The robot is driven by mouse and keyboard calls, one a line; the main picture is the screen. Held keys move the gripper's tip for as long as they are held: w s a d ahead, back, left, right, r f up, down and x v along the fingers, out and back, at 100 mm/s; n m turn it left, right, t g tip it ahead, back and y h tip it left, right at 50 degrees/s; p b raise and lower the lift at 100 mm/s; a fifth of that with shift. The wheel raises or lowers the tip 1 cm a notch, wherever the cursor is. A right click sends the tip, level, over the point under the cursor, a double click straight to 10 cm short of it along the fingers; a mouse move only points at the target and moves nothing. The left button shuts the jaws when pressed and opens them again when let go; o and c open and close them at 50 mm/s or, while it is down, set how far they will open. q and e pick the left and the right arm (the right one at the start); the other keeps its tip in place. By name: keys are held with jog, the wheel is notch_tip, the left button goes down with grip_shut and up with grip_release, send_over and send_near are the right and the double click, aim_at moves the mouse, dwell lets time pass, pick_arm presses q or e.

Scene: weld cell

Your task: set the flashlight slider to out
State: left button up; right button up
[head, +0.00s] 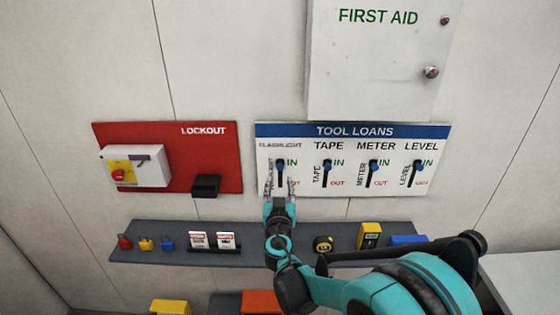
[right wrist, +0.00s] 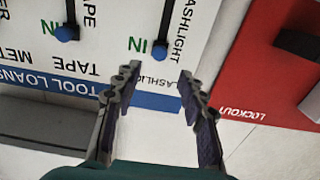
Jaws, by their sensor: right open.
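The flashlight slider (head: 280,163) is a blue knob in a dark vertical slot on the white TOOL LOANS board (head: 347,190). It stands at the upper end, beside the green IN label. In the right wrist view the blue knob (right wrist: 159,51) shows upside down, just beyond the fingertips. My right gripper (head: 280,184) is open and empty, in front of the lower part of the flashlight slot. In the right wrist view my right gripper (right wrist: 159,74) has its two fingers spread either side of the line to the knob, apart from it. The flashlight OUT label is partly hidden by a finger. My left gripper is not in view.
The tape (head: 327,167), meter (head: 373,165) and level (head: 416,167) sliders also stand at IN. A red lockout board (head: 220,160) hangs to the left, a first aid cabinet (head: 375,70) above. A grey shelf (head: 280,238) with small items lies below.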

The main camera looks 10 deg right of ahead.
aim_at(280, 168)
jog(key=w, duration=0.2)
jog(key=w+d, duration=0.1)
jog(key=w, duration=0.4)
jog(key=shift+w+d, duration=0.2)
jog(key=shift+d, duration=0.1)
grip_shut()
